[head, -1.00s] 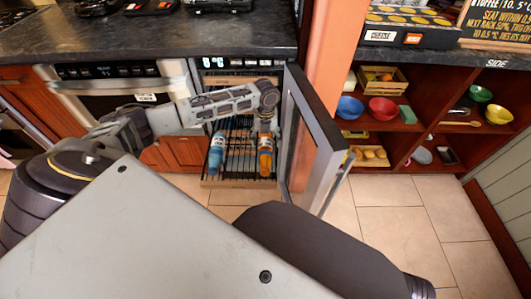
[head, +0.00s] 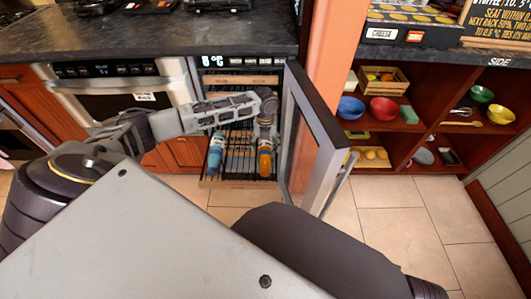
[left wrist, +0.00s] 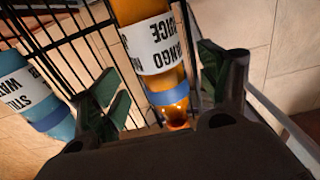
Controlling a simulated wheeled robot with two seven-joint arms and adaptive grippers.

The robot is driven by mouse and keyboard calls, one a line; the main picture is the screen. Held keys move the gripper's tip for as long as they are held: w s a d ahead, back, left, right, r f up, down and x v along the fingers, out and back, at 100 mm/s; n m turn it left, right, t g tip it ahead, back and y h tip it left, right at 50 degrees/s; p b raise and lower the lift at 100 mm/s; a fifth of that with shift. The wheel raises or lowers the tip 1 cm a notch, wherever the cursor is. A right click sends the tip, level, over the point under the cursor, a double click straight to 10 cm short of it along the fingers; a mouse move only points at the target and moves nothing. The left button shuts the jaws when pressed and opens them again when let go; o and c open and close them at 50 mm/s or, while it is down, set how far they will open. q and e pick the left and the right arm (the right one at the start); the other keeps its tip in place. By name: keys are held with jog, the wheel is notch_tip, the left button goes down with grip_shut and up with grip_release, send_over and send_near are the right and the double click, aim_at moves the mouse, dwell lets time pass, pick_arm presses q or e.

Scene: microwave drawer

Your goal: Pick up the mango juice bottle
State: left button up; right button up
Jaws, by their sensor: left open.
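The orange mango juice bottle (head: 265,160) lies on a wire rack inside the open-doored cooler, on the right side of the rack. In the left wrist view the bottle (left wrist: 155,50) shows a white label with upside-down lettering and a blue band. My left gripper (head: 264,135) is above the bottle and hides part of it in the head view. In the left wrist view my left gripper (left wrist: 165,85) is open, with a green-padded finger on each side of the bottle. Whether the fingers touch it is unclear. My right gripper does not show.
A blue water bottle (head: 215,155) lies on the same rack (head: 238,160), to the left. The cooler's open glass door (head: 315,150) stands close on the right. A counter (head: 150,35) runs above. Shelves with bowls (head: 383,109) are farther right.

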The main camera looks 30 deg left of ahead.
pick_arm(q)
jog(key=shift+f, duration=0.6)
jog(key=shift+f+b, duration=0.3)
jog(key=shift+f, duration=0.35)
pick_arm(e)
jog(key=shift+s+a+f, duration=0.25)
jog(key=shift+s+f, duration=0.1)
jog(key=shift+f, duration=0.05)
pick_arm(q)
jog(key=shift+c, duration=0.3)
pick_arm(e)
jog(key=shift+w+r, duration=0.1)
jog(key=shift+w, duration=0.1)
pick_arm(q)
jog(key=c, duration=1.3)
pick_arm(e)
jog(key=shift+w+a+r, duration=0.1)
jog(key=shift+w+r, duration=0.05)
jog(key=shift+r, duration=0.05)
pick_arm(q)
jog(key=shift+r, duration=0.2)
